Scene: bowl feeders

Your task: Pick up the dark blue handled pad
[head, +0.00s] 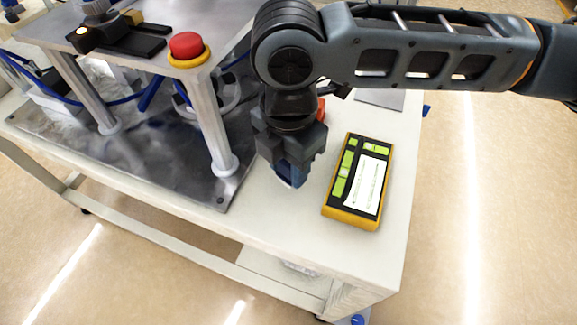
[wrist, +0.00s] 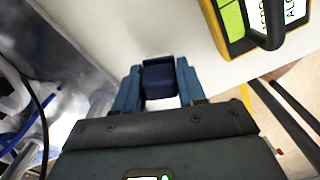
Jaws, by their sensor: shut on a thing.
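My gripper (head: 291,174) points down over the white tabletop, just left of the yellow and black device. In the wrist view my gripper (wrist: 159,85) has its two blue fingers closed on a dark blue block (wrist: 158,76), which I take to be the dark blue handled pad. In the head view the fingers and wrist mostly hide the pad, and its handle cannot be made out. I cannot tell whether its underside touches the table.
A yellow-black device (head: 351,216) with a white label lies close on the right; it also shows in the wrist view (wrist: 237,45). A metal stand (head: 213,130) with a red button (head: 186,46) rises on the left. The white table's (head: 262,217) front strip is clear.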

